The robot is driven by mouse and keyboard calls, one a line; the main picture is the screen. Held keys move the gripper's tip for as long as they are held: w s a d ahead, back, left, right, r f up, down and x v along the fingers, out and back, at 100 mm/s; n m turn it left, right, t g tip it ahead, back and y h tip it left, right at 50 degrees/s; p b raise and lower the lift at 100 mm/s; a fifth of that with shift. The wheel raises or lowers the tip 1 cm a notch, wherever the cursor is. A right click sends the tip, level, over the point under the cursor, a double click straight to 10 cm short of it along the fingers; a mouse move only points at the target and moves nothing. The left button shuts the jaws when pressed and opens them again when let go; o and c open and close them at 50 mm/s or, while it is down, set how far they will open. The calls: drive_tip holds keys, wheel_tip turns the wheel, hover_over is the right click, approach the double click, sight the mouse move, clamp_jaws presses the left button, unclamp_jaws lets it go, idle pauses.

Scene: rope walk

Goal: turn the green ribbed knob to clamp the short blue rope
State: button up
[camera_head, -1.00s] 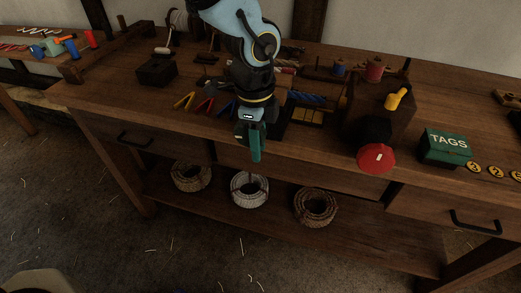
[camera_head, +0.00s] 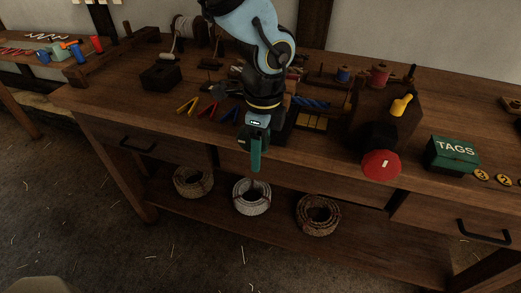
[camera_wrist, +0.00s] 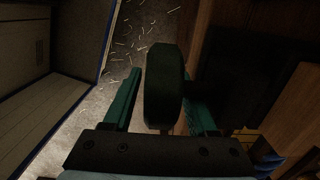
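The dark green knob (camera_wrist: 163,86) shows in the wrist view, edge-on between the two teal fingers of my gripper (camera_wrist: 160,104). A clear gap shows on the knob's left side. The right finger is close to it, and I cannot tell if they touch. In the head view my gripper (camera_head: 254,150) is at the bench's front edge, pointing down, and largely hides the knob. A short blue rope (camera_head: 310,103) lies on the bench behind and right of the gripper. A blue bit (camera_wrist: 268,162) also shows at the wrist view's lower right.
A red round knob (camera_head: 381,165) sticks out at the bench front to the right, below a block with a yellow handle (camera_head: 401,105). A green TAGS box (camera_head: 452,154) stands further right. Rope coils, one of them white (camera_head: 251,197), lie on the lower shelf.

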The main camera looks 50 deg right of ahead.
drive_tip(key=shift+r, duration=0.1)
drive_tip(key=r, duration=1)
drive_tip(key=shift+s+r, duration=0.25)
drive_tip(key=shift+r, duration=0.1)
drive_tip(key=shift+w, duration=0.1)
drive_tip(key=w+a+f+n, duration=0.1)
drive_tip(key=w+a+n, duration=0.65)
drive_tip(key=w, duration=0.35)
drive_tip(key=w+a+f+n, duration=0.2)
drive_tip(key=w+a+n, duration=0.5)
drive_tip(key=w, duration=0.4)
drive_tip(key=w+a+n, duration=0.3)
drive_tip(key=a+n, duration=0.5)
drive_tip(key=a, duration=0.6)
drive_tip(key=w+a+f+n+t, duration=0.1)
drive_tip(key=w+a+n, duration=0.2)
drive_tip(key=a+n, duration=0.6)
drive_tip(key=a, duration=0.4)
drive_tip(key=shift+a, duration=0.35)
